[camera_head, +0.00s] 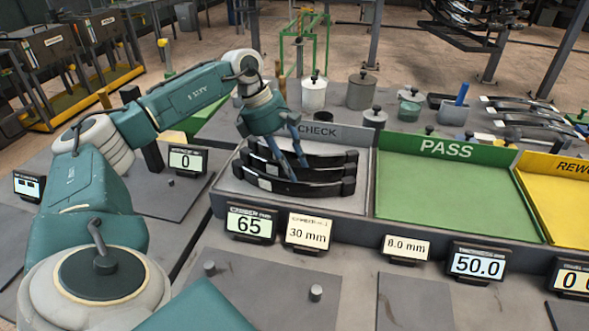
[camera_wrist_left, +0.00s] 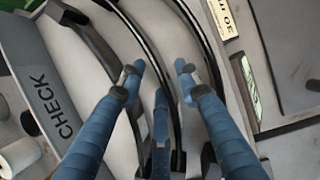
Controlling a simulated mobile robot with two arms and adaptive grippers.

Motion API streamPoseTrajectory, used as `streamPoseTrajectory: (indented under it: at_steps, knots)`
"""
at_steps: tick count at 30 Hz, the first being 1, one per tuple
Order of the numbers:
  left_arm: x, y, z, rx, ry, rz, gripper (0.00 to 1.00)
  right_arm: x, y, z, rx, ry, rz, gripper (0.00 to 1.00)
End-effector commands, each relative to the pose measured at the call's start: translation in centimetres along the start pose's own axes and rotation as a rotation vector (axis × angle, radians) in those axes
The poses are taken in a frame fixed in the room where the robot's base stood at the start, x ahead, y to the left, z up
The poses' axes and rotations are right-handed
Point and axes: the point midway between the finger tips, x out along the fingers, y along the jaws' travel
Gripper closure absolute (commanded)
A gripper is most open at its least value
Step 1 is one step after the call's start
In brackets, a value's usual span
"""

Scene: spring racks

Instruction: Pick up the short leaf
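Dark curved leaves lie side by side in the grey CHECK tray (camera_head: 362,190): a back leaf (camera_head: 335,159), a middle one and a front leaf (camera_head: 318,189). Their ends overlap in view, so I cannot tell for sure which is the short leaf. My left gripper (camera_head: 296,170) reaches down over them. In the left wrist view its blue fingers (camera_wrist_left: 160,72) are spread apart, with a dark leaf (camera_wrist_left: 151,44) running between them. Nothing is visibly clamped. Whether the fingertips touch a leaf is unclear. My right gripper is out of view.
The green PASS tray (camera_head: 440,190) stands empty to the right, and the yellow rework tray (camera_head: 560,207) beyond it. Lidded pots (camera_head: 314,95) stand behind the CHECK tray. More dark leaves (camera_head: 530,118) lie at the back right. Number displays (camera_head: 251,223) line the front.

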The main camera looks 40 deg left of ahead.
Motion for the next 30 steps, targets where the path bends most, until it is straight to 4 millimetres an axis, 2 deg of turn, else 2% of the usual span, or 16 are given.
streamPoseTrajectory:
  at_steps: [1,4,20,26,30]
  knots:
    - [0.0,0.0,0.0,0.000,0.000,0.000,0.80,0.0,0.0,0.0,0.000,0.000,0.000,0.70]
    - [0.0,0.0,0.0,0.000,-0.001,0.000,1.00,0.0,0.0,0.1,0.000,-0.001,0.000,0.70]
    - [-0.7,0.2,0.4,0.002,-0.007,0.006,1.00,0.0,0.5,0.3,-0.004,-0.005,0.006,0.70]
    - [-2.6,0.2,1.2,0.004,-0.009,0.008,1.00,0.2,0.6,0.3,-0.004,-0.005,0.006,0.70]
    - [-5.2,0.2,2.4,0.004,-0.011,0.009,1.00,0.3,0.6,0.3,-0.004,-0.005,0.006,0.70]
